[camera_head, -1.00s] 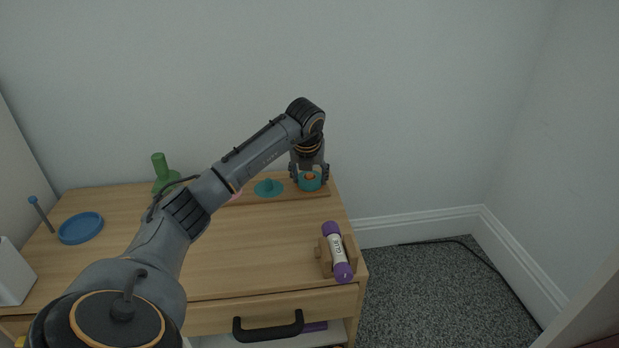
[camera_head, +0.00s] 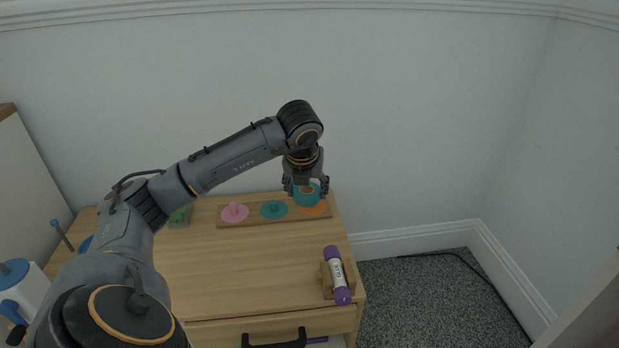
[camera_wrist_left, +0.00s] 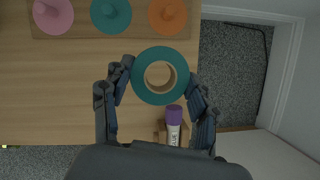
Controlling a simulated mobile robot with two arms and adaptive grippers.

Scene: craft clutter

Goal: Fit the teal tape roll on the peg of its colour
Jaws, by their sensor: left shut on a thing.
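The teal tape roll (camera_head: 307,193) is held in my left gripper (camera_head: 306,188), above the right end of the peg board. In the left wrist view the roll (camera_wrist_left: 160,62) sits between both fingers of my gripper (camera_wrist_left: 157,85), its hole facing the camera. The wooden peg board (camera_head: 253,215) stands at the back of the desk. It carries a pink peg (camera_head: 234,211), a teal peg (camera_head: 274,209) in the middle and an orange peg (camera_head: 315,209) at the right. The teal peg (camera_wrist_left: 111,14) is bare. My right gripper is not in view.
A purple glue stick (camera_head: 337,274) lies on a wooden holder near the desk's right front edge. A green object (camera_head: 180,216) stands left of the board, partly behind my arm. A white and blue container (camera_head: 22,288) is at far left. The desk middle is clear.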

